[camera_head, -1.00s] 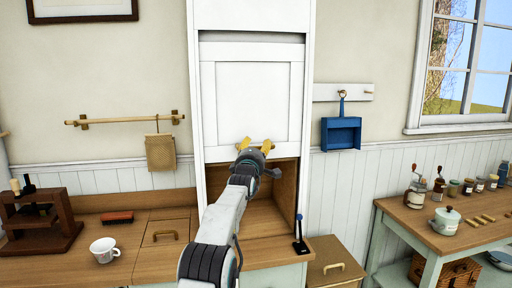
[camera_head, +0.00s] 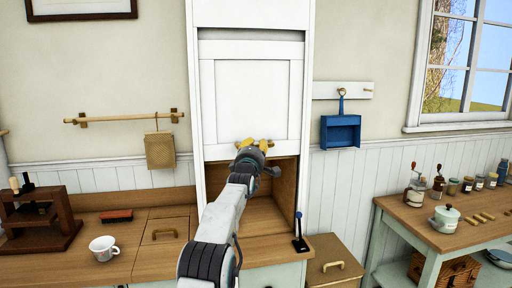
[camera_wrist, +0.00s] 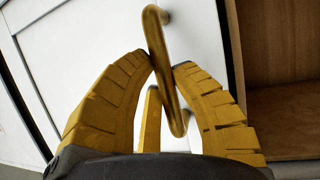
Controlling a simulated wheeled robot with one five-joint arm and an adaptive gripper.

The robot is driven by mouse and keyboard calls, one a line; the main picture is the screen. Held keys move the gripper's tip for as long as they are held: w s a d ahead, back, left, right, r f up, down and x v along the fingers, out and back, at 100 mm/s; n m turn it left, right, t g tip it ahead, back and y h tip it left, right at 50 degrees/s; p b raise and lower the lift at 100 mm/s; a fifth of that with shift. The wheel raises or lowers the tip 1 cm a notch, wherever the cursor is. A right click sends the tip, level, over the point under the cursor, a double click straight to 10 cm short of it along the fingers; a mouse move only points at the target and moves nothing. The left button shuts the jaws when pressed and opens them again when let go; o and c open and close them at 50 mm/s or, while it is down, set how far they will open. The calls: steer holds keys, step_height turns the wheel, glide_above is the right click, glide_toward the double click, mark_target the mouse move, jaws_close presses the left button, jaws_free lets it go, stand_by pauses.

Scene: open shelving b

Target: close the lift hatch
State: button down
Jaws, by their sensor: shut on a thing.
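The lift hatch (camera_head: 252,103) is a white panelled door in a tall white frame. It is partly lowered, with an open wooden compartment (camera_head: 268,212) showing below its bottom edge. My gripper (camera_head: 256,144) is at the hatch's lower edge. In the wrist view, the yellow fingers of my gripper (camera_wrist: 163,75) are closed around a brass bar handle (camera_wrist: 158,45) on the white door. The handle is hidden behind my gripper in the head view.
A blue-topped lever (camera_head: 299,232) stands at the compartment's front right. A white cup (camera_head: 104,248) and a dark wooden press (camera_head: 38,217) are on the counter at left. A blue dustpan (camera_head: 341,131) hangs right of the frame.

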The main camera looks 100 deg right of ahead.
step_height(320, 180, down, 32)
steer(key=b, duration=2.7)
steer(key=shift+f+b, duration=0.2)
steer(key=shift+b, duration=0.15)
steer(key=shift+w, duration=0.1)
steer(key=c, duration=1)
jaws_free()
steer(key=shift+r, duration=0.1)
steer(key=shift+a, duration=0.15)
steer(key=shift+v, duration=5.8)
steer(key=shift+w, duration=0.1)
